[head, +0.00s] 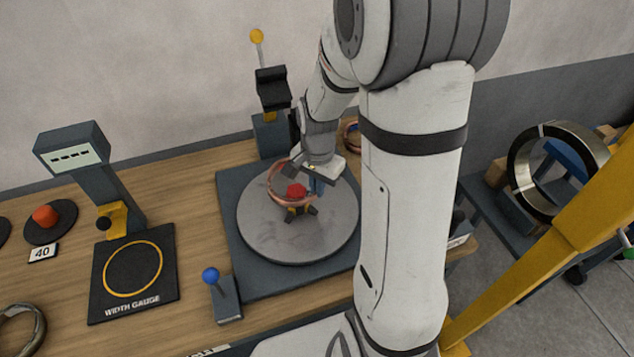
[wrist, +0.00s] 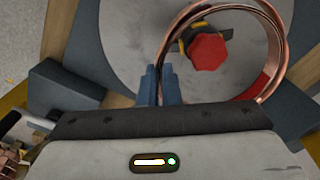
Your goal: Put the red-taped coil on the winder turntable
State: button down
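The copper coil with a patch of red tape (wrist: 252,88) hangs from my gripper. In the head view the coil (head: 271,181) is over the winder turntable (head: 262,236), looped around or just above its red hub knob (head: 296,190). My gripper (wrist: 161,85) has its two blue fingers close together on the coil's near-left wall in the wrist view. In the head view my gripper (head: 316,184) is at the coil's right side. The grey turntable disc (wrist: 130,40) lies below. I cannot tell whether the coil touches the disc.
A width gauge (head: 132,270) stands left of the winder, and a blue-knobbed lever (head: 212,278) at its front-left. A yellow-knobbed post (head: 262,85) rises behind the turntable. Another copper coil (head: 351,137) sits behind my arm. A large metal ring (head: 525,165) stands at right.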

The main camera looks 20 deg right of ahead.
jog(key=shift+f+b, duration=2.85)
jog(key=shift+f, duration=1)
jog(key=c, duration=1.6)
grip_release()
jog(key=shift+o, duration=0.2)
notch_tip(320, 180, up, 8)
jog(key=shift+f, duration=0.1)
jog(key=s+a+r+n+t, duration=0.2)
jog(key=s+r+n, duration=0.6)
jog(key=s, duration=0.5)
jog(key=a+n, duration=0.1)
jog(key=n, duration=0.1)
jog(key=shift+s+r+n+t, duration=0.15)
jog(key=shift+n+t, duration=0.15)
jog(key=shift+t, duration=0.1)
